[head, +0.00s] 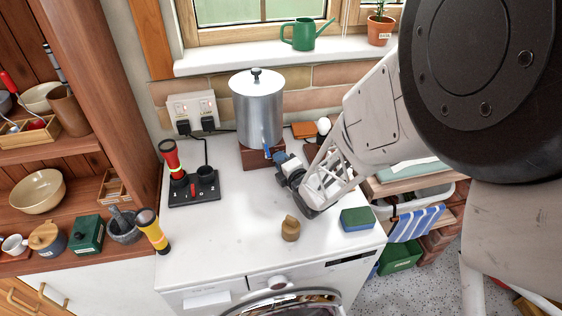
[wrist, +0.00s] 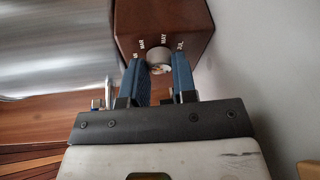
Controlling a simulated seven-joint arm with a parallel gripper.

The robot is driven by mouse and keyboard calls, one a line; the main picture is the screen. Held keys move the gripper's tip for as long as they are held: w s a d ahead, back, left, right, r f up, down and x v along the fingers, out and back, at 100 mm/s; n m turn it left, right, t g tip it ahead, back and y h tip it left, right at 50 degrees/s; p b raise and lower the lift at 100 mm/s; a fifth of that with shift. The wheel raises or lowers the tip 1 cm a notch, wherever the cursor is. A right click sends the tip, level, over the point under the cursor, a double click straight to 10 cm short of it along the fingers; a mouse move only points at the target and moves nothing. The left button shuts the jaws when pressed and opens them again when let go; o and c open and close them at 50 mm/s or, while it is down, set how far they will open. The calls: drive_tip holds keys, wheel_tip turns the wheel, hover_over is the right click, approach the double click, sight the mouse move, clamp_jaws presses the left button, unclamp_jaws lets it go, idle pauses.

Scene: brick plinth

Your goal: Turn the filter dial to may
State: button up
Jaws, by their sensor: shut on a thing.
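The steel filter canister (head: 257,108) with a lidded top stands on a brown plinth (head: 250,158) at the back of the white worktop. In the wrist view the plinth (wrist: 165,18) carries a small pale round filter dial (wrist: 158,56). White month labels arc around the dial; MAR, MAY and JUL can be read, and another label is partly covered by a finger. My gripper (head: 271,152) has its blue fingers on either side of the dial, and in the wrist view the gripper (wrist: 158,68) is shut on it. I cannot tell which label the dial points to.
A yellow torch (head: 152,230), a brown knob-like piece (head: 290,229) and a green-blue sponge (head: 357,219) are nearer the front. The worktop between them is clear.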

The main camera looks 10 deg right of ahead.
drive_tip(key=o, duration=0.9)
drive_tip(key=shift+r, duration=0.15)
drive_tip(key=shift+r, duration=0.5)
drive_tip(key=o, duration=0.5)
drive_tip(key=shift+s+r, duration=0.15)
drive_tip(key=shift+r, duration=0.5)
drive_tip(key=shift+s+r, duration=0.15)
drive_tip(key=shift+r, duration=0.45)
drive_tip(key=shift+c, duration=0.2)
drive_tip(key=shift+s+r, duration=0.1)
drive_tip(key=shift+s, duration=0.35)
drive_tip(key=c, duration=0.4)
drive_tip(key=s, duration=0.9)
drive_tip(key=s+r, duration=0.1)
drive_tip(key=s, duration=0.4)
drive_tip(key=shift+s+d, duration=0.25)
drive_tip(key=shift+d, duration=0.1)
drive_tip(key=shift+c, duration=0.2)
